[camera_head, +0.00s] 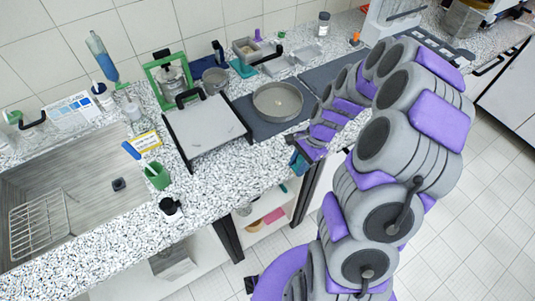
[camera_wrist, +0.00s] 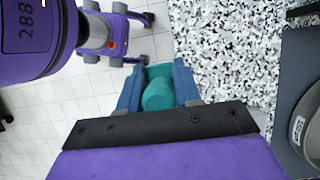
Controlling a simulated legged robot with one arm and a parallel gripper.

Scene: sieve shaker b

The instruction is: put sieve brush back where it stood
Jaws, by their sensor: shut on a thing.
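My gripper (camera_wrist: 158,88) is shut on a teal, rounded piece, which I take to be the sieve brush (camera_wrist: 158,96); it sits between the blue fingers in the wrist view. Most of it is hidden by the fingers and the gripper body. In the head view my gripper (camera_head: 298,161) is at the front edge of the speckled counter (camera_head: 213,187), right of the grey-topped device. The wrist view shows floor to its left and counter to its right. A green cup (camera_head: 158,177) with a blue-handled tool in it stands on the counter, left of my gripper.
A round sieve pan (camera_head: 278,102) lies on a dark mat (camera_head: 244,105) behind my gripper. The grey-topped device (camera_head: 207,126) stands left of it. A sink (camera_head: 75,208) is at the left. A small black-topped item (camera_head: 170,207) stands near the front edge. Counter between device and gripper is clear.

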